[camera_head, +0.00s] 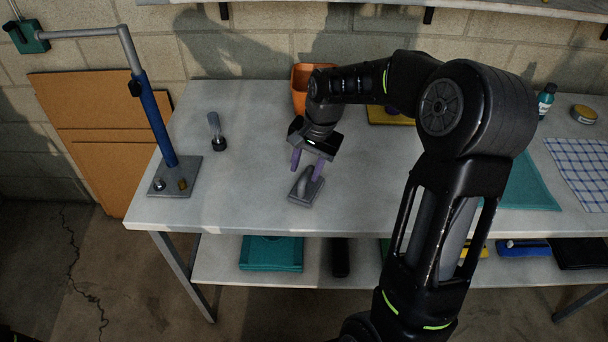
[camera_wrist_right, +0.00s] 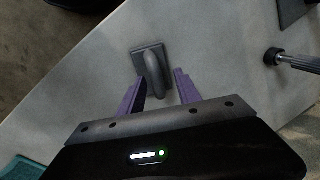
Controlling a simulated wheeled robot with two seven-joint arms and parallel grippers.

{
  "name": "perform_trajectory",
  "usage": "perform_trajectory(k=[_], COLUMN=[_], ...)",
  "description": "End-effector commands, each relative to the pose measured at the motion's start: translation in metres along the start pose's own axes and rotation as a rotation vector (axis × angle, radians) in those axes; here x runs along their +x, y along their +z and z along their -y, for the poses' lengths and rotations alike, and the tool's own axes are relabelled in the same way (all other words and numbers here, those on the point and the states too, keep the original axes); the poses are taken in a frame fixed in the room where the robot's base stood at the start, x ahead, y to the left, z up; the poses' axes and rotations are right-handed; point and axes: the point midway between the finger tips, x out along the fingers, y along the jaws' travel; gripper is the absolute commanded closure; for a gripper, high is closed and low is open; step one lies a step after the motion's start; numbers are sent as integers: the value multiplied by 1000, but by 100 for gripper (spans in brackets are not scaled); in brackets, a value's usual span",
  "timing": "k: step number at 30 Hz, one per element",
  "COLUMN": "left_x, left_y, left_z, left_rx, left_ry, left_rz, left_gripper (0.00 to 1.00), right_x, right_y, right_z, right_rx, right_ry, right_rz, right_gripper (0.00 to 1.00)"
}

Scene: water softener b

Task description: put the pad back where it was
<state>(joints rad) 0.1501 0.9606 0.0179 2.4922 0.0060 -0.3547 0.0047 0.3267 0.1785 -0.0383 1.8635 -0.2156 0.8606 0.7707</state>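A small grey pad (camera_head: 304,188) with a raised rounded handle lies on the table near its front edge. It also shows in the right wrist view (camera_wrist_right: 153,66). My right gripper (camera_head: 307,169) is open just above and behind the pad. Its two purple fingers (camera_wrist_right: 160,85) stand apart, pointing toward the handle, with their tips on either side of its near end. I cannot tell whether they touch it. My left gripper is not in view.
A stand with a blue post (camera_head: 157,120) on a grey base is at the table's left. An orange pot (camera_head: 299,88) is behind my gripper. A teal cloth (camera_head: 530,183) and a checked cloth (camera_head: 583,170) lie at right.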

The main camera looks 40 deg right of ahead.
Motion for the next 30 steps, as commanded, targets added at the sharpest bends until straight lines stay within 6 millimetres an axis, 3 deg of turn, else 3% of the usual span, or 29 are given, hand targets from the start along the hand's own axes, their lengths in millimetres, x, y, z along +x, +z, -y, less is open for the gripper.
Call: perform_trajectory(k=[6, 12, 30], left_x=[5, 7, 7], left_y=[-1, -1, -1], left_z=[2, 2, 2], left_rx=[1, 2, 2], left_ry=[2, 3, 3], left_rz=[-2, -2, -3], left_gripper=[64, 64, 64], right_x=[-47, -78, -86], right_y=[-1, 0, 0], right_z=[1, 0, 0], right_rx=[0, 1, 0], right_ry=[-4, -2, 0], right_rz=[-4, -1, 0], right_gripper=[60, 60, 60])
